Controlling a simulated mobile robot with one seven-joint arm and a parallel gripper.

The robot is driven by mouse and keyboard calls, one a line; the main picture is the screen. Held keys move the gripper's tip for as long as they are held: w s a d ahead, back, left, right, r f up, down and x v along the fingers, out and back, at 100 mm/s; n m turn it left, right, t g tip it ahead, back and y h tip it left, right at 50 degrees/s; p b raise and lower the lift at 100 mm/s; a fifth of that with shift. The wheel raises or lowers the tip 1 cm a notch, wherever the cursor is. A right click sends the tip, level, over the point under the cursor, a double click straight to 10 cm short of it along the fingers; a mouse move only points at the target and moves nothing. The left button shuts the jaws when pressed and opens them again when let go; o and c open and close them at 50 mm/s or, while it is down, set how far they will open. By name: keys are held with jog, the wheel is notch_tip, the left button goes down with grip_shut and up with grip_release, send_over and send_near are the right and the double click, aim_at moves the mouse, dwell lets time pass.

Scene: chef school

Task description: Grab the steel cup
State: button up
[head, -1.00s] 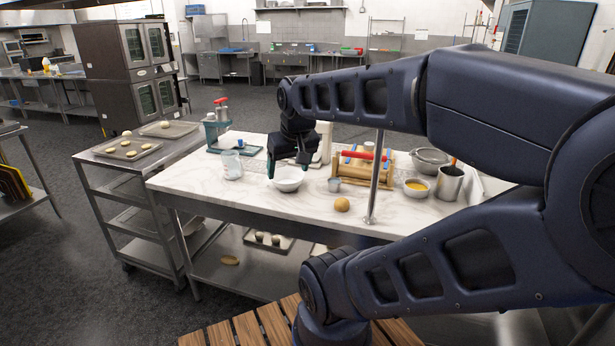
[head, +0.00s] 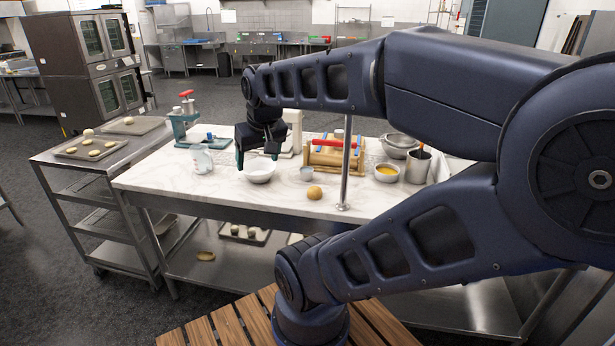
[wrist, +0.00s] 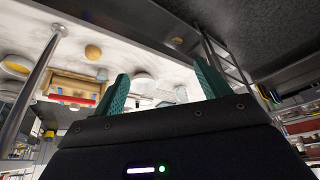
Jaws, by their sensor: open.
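A small steel cup (head: 307,173) stands on the marble table between the white bowl (head: 260,171) and the rolling-pin rack. It also shows in the wrist view (wrist: 102,75), left of my fingers. A taller steel container (head: 418,168) with a utensil in it stands at the table's right; I cannot tell which of the two is meant. My gripper (head: 256,160) is open and empty, close behind and above the white bowl, left of the small cup. Its teal fingers (wrist: 163,88) are spread in the wrist view.
A dough ball (head: 314,193) lies in front of the small cup. A wooden rack with rolling pins (head: 335,157) is behind it. A vertical metal post (head: 346,170) rises near the front edge. A bowl of yellow content (head: 386,173) stands right. The front left tabletop is clear.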

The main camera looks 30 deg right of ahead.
jog(key=shift+o, duration=0.2)
dwell(0.4)
jog(key=m+g+h, duration=0.3)
jog(key=m+g, duration=0.1)
jog(key=m, duration=1.2)
send_over(306, 169)
jog(key=s+a, duration=0.1)
jog(key=a, duration=0.2)
notch_tip(306, 169, down, 18)
jog(key=x, duration=1)
jog(key=shift+w+d+f, duration=0.1)
jog(key=shift+d+f, duration=0.15)
jog(key=shift+f, duration=0.05)
jog(key=c, duration=1.1)
